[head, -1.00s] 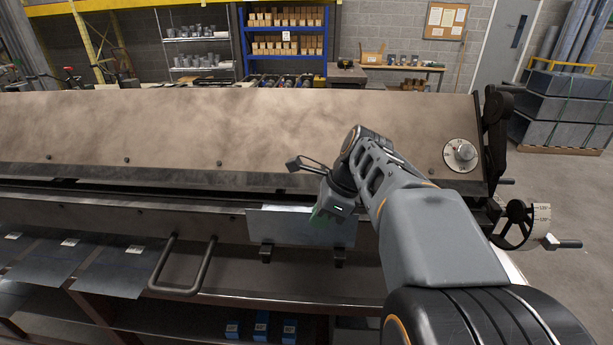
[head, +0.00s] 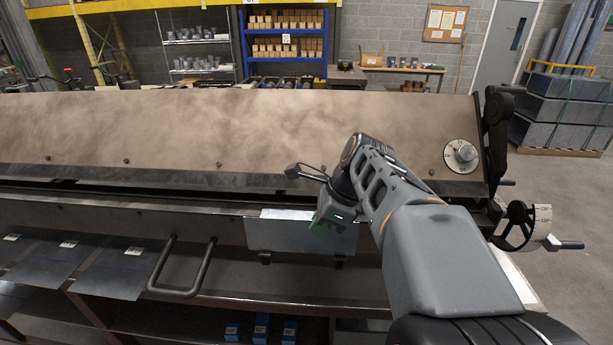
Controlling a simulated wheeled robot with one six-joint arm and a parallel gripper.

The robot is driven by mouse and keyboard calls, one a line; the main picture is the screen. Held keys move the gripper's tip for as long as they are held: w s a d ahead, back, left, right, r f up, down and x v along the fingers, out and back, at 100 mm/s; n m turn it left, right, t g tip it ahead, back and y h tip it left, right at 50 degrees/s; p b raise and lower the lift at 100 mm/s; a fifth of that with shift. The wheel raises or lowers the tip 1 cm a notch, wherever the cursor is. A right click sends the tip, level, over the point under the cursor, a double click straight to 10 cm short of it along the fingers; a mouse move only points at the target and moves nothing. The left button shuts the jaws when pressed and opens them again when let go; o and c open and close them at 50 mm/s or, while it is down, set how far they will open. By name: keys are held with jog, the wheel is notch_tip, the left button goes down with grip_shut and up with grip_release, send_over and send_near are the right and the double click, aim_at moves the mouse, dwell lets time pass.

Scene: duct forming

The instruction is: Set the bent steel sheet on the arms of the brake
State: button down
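The bent steel sheet (head: 285,237) is a grey plate with a bright folded upper edge, in the middle of the head view. It hangs in front of the brake (head: 330,140), just above or at the two small black arms (head: 265,257) on the brake's front. Whether it touches them I cannot tell. My gripper (head: 328,220) is at the sheet's upper right part. Its fingers are largely hidden by its own body, so its grip on the sheet does not show clearly.
A U-shaped handle (head: 190,270) sticks out left of the sheet. Flat sheets with labels (head: 115,270) lie at the lower left. A dial (head: 460,156) and handwheel (head: 520,224) are at the brake's right end. Blue boxes (head: 262,328) stand on a shelf below.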

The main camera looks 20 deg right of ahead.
jog(key=c, duration=1.3)
grip_release()
jog(key=shift+o, duration=0.2)
